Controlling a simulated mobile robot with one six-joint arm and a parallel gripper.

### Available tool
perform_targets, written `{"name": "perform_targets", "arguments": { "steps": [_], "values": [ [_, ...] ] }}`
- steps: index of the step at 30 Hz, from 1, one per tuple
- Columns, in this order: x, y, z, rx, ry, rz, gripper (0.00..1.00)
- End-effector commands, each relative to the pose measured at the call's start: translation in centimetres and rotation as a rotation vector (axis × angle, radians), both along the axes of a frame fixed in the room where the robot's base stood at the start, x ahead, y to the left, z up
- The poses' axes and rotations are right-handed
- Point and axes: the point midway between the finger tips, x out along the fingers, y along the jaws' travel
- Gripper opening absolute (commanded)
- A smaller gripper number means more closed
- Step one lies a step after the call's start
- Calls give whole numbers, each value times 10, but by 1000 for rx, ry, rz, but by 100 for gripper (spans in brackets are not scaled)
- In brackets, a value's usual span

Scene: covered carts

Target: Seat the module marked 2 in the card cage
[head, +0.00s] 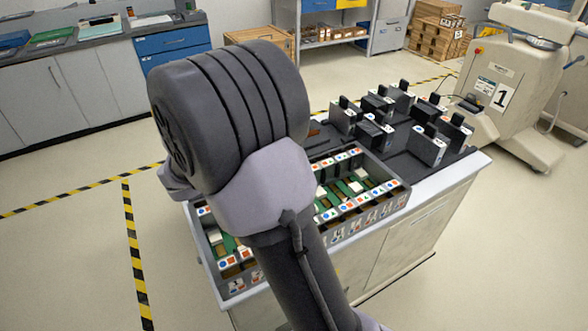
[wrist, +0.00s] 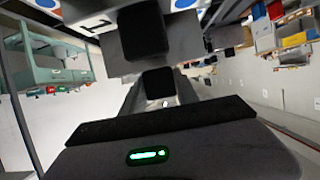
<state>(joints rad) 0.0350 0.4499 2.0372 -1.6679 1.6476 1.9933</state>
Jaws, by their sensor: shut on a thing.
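The card cage (head: 398,203) is a dark open box on top of the cart, with rows of coloured symbol labels and green boards inside. My arm hides its middle and left part in the head view. My gripper (wrist: 187,38) is shut on a grey module (wrist: 95,18) with a white label and coloured dots, at the top of the wrist view. The mark on it is cut off, so I cannot read its number. My gripper and the held module are hidden in the head view. Several dark modules (head: 426,146) stand in a tray right of the cage.
The cart (head: 395,240) has a white top edge and pale doors. A blue and grey counter (head: 90,85) runs along the back left. Striped tape (head: 133,250) marks the open floor on the left.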

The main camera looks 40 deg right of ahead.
Motion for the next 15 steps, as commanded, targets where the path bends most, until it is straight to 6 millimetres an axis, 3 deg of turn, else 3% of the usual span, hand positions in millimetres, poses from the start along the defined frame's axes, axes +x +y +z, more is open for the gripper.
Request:
{"name": "perform_targets", "arguments": {
  "steps": [15],
  "values": [
    [0, 0, -12, 0, 1, 1, 0]
  ]
}}
